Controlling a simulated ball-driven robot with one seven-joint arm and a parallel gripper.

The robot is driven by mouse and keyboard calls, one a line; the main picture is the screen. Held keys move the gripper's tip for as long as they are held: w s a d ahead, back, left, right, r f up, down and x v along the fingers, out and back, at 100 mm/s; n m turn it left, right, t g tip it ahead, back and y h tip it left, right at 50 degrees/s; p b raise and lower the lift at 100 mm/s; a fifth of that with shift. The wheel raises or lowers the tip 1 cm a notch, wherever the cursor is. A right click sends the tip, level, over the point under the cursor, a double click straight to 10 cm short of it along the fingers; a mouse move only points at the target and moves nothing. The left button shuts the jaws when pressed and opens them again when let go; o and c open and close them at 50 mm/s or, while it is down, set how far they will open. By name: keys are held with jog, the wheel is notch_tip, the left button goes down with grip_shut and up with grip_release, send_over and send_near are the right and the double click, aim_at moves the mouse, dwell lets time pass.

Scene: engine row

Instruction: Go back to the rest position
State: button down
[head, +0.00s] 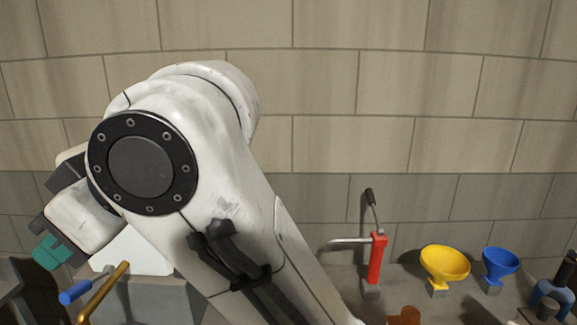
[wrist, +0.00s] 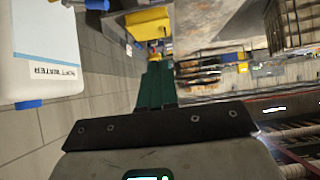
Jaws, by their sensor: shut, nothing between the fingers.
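My gripper (wrist: 155,72) shows in the wrist view as two dark green fingers side by side, shut with nothing between them. In the head view its teal end (head: 50,252) shows at the lower left, beyond my raised white arm. It is apart from the things on the bench as far as I can see. My arm fills the left and middle of the head view and hides part of the bench and wall.
A red hand pump (head: 377,258), a yellow funnel (head: 445,264) and a blue funnel (head: 501,264) stand at the right. A brass pipe with a blue handle (head: 76,292) is at the lower left. A white container labelled "SOFT WATER" (wrist: 35,65) lies left of the fingers.

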jog(key=w+d+f+m+t+b, duration=0.1)
jog(key=w+d+f+m+b, duration=0.25)
jog(key=f, duration=0.55)
jog(key=w+d+f+m+t+p, duration=0.1)
jog(key=w+d+f+m+t, duration=0.1)
jog(key=w+d+f, duration=0.5)
jog(key=s+d+f+m+t+h+b, duration=0.1)
jog(key=s+d+f+m+b, duration=0.15)
jog(key=d+f, duration=0.55)
jog(key=s+d+f+m+h+b, duration=0.1)
jog(key=d+f+m+h, duration=0.3)
jog(key=f, duration=0.8)
jog(key=s+d+f+m+h+b, duration=0.2)
jog(key=s+d+f+m, duration=0.1)
jog(key=s+d+f, duration=0.65)
jog(key=s+d+f+m+h+b, duration=0.1)
jog(key=s+d+f+m+h, duration=0.1)
jog(key=s+d+f, duration=0.75)
jog(key=s+d+f+m+g+h+b, duration=0.1)
jog(key=s+d+f, duration=0.3)
jog(key=d, duration=0.6)
jog(key=s+m+g, duration=0.1)
jog(key=s, duration=0.1)
jog(key=shift+s+f+h, duration=0.2)
jog(key=shift+s+h, duration=0.15)
jog(key=shift+h, duration=0.05)
